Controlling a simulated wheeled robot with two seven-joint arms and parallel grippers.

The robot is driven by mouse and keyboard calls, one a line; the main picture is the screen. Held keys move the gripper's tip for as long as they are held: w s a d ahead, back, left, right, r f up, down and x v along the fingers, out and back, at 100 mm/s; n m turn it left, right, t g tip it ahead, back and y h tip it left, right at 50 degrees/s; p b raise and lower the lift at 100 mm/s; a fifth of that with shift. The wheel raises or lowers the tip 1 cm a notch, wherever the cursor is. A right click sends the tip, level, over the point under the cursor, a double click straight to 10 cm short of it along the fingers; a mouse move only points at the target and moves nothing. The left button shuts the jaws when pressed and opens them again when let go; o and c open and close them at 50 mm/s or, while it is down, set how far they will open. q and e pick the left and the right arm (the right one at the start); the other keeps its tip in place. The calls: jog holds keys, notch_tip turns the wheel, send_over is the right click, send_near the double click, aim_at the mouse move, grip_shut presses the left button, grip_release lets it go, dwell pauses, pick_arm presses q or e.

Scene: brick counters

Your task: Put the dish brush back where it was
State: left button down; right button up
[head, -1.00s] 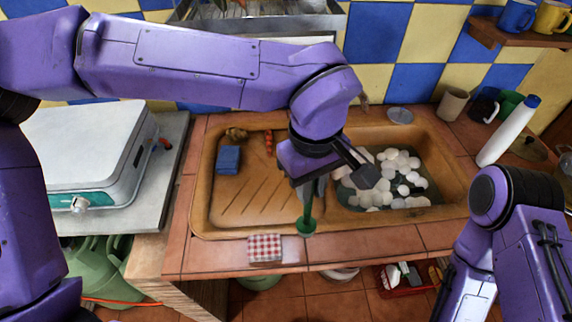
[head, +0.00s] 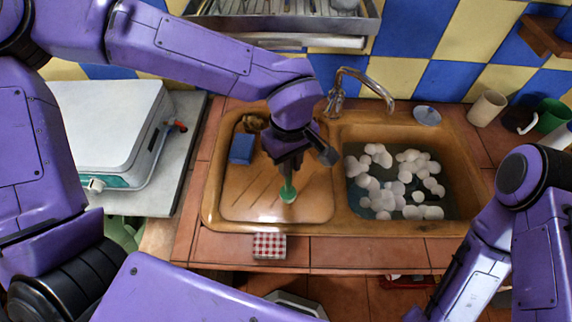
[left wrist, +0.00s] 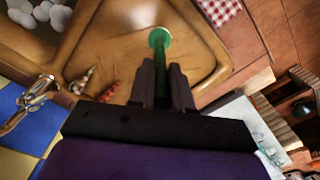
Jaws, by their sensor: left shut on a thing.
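The green dish brush (head: 288,192) is in my left gripper (head: 288,172), with its round green head pointing down over the drainboard (head: 250,205) of the brown sink. In the left wrist view the brush's green head (left wrist: 159,37) sticks out beyond the two dark fingers of the left gripper (left wrist: 162,75), which are shut on its handle. I cannot tell whether the head touches the drainboard. My right arm shows at the right of the head view, but its gripper is not in view.
The sink basin (head: 350,215) at the right holds water and white foam. A blue sponge (head: 242,148) and a brown scrubber (head: 254,122) lie at the drainboard's back left. A checked cloth (head: 269,246) lies at the front edge. The faucet (head: 340,95) stands behind the sink.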

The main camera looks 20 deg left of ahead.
aim_at(285, 190)
pick_arm(q)
jog(key=f, duration=0.1)
jog(key=a+f, duration=0.1)
jog(key=f, duration=0.1)
jog(key=shift+f, duration=0.65)
jog(key=shift+w, duration=0.2)
jog(key=shift+s+f, duration=0.1)
jog(key=shift+f, duration=0.05)
jog(key=c, duration=1.1)
grip_release()
jog(key=shift+o, duration=0.2)
